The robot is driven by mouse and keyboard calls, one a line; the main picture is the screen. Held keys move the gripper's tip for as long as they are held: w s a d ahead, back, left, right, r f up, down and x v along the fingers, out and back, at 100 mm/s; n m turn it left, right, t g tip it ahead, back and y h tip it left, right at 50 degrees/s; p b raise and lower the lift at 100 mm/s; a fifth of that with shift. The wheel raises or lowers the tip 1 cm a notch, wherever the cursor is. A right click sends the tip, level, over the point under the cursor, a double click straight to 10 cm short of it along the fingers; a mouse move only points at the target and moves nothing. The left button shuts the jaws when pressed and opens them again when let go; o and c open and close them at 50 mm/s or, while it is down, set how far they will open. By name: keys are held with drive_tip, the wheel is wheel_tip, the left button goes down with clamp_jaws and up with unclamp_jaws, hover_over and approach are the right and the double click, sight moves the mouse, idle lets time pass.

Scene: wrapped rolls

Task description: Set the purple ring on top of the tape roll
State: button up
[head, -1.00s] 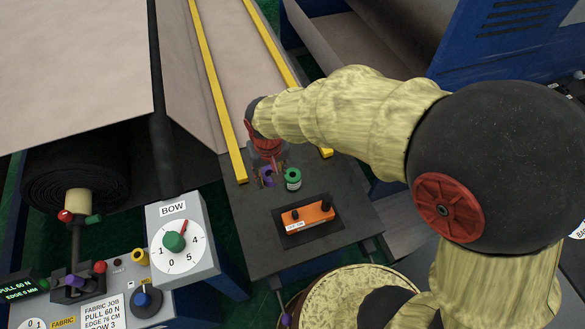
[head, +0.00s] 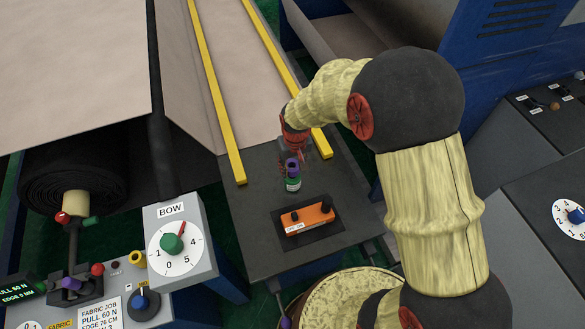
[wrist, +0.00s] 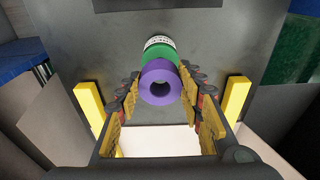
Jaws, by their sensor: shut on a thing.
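The purple ring (head: 292,166) is held between the fingers of my gripper (head: 293,161), directly over the green tape roll (head: 293,184). In the wrist view the purple ring (wrist: 145,88) faces me with its dark hole open, and my gripper (wrist: 161,84) has a yellow-padded finger on each side of it. The green tape roll (wrist: 161,52) shows behind the ring, with a white printed label on its side. The roll stands upright on the dark table. The ring hides the roll's top, so I cannot tell whether the two touch.
An orange control box (head: 307,216) with black knobs sits on the dark table (head: 262,245) in front of the roll. Yellow rails (head: 218,95) run along the table's far part. A grey BOW dial box (head: 180,240) stands to the left.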

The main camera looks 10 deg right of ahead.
drive_tip(key=shift+f, duration=0.6)
drive_tip(key=shift+f, duration=0.1)
drive_tip(key=shift+f+b, duration=0.3)
drive_tip(key=shift+f, duration=0.05)
drive_tip(key=shift+f, duration=0.2)
drive_tip(key=o, duration=1.2)
drive_tip(key=shift+o, duration=0.3)
drive_tip(key=shift+r, duration=0.1)
